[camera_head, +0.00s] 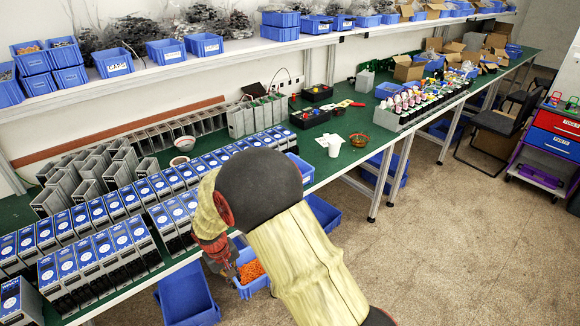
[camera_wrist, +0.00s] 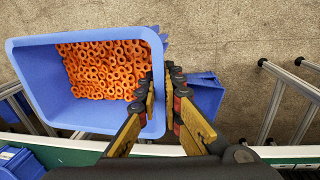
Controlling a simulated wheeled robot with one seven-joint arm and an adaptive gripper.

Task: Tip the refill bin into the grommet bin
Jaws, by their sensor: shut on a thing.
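A blue bin (camera_wrist: 30,80) filled with small orange rings (camera_wrist: 105,68) fills the left of the wrist view; it appears to be the refill bin. My gripper (camera_wrist: 162,80) is shut on its right-hand wall, one finger on each side. In the head view the same bin (camera_head: 243,292) hangs in front of the bench edge, with the orange rings showing inside. My gripper (camera_head: 224,264) is at its left side there, partly hidden by my arm. I cannot tell which bin is the grommet bin; a shelf bin (camera_head: 30,63) at upper left holds orange pieces.
The green bench (camera_head: 345,153) carries rows of blue-and-grey soft starters (camera_head: 108,251) close to my arm. An empty blue bin (camera_head: 187,297) is below the bench edge, and another (camera_head: 322,212) is right of my arm. Blue bins line the shelf (camera_head: 150,77).

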